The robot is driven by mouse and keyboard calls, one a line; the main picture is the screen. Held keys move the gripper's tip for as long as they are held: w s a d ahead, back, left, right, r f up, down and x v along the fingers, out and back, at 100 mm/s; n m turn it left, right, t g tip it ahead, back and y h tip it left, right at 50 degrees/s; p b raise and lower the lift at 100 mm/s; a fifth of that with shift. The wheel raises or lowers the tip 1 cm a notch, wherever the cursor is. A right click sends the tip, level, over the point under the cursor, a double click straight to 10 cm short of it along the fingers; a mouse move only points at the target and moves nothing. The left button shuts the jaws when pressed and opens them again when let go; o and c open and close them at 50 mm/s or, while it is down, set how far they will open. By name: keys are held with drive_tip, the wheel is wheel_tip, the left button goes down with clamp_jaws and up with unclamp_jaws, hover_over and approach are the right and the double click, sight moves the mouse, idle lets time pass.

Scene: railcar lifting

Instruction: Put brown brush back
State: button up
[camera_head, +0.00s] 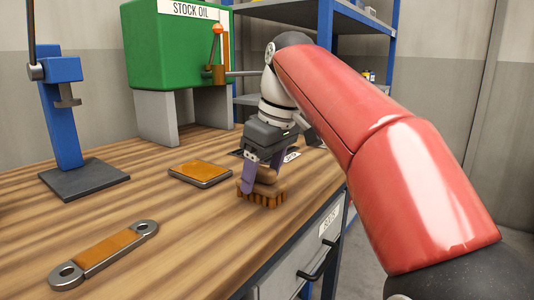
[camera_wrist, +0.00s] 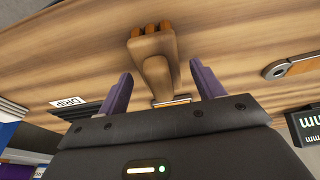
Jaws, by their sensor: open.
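The brown brush (camera_head: 263,196) stands on the wooden bench near its front edge, with its bristles down. My gripper (camera_head: 260,176) is over it with purple fingers pointing down. In the wrist view the brush's tan handle (camera_wrist: 157,72) shows between the two spread fingers of my gripper (camera_wrist: 160,72), with a visible gap on each side. The brown bristles (camera_wrist: 150,29) show beyond the fingertips. The gripper is open and is not holding the brush. The gripper and fingers hide part of the handle in the head view.
An orange-topped pad (camera_head: 200,172) lies left of the brush. A metal link with an orange strip (camera_head: 108,252) lies at the front left. A blue stand (camera_head: 62,110) and a green stock oil tank (camera_head: 175,50) stand behind. A white label (camera_head: 291,156) lies behind the gripper.

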sight(271, 168)
drive_tip(key=v, duration=0.2)
drive_tip(key=w+v, duration=0.1)
drive_tip(key=v, duration=0.1)
drive_tip(key=shift+d+r, duration=0.1)
drive_tip(key=shift+r, duration=0.2)
drive_tip(key=shift+s+d+r, duration=0.2)
drive_tip(key=shift+r, duration=0.45)
